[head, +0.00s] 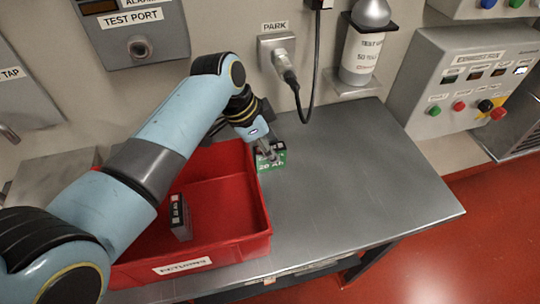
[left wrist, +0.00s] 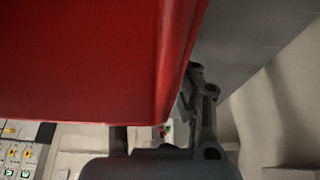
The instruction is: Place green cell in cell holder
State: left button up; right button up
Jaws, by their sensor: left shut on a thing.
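The green cell (head: 270,164), with a dark top and a white "20 Ah" marking, is just right of the red bin, over the grey bench. My left gripper (head: 267,150) is shut on its top and points down. I cannot tell whether the cell touches the bench. In the left wrist view a finger of my left gripper (left wrist: 205,115) shows beside a large red wall; the cell is hidden there. No cell holder can be made out. My right gripper is not in view.
The red bin (head: 256,205) stands on the bench's left with a dark grey cell (head: 181,217) inside. The grey bench (head: 355,190) is clear to the right. A hanging cable and plug (head: 287,70), a bottle (head: 362,52) on a bracket and a control box (head: 465,85) line the back.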

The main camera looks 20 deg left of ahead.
pick_arm(q)
grip_shut()
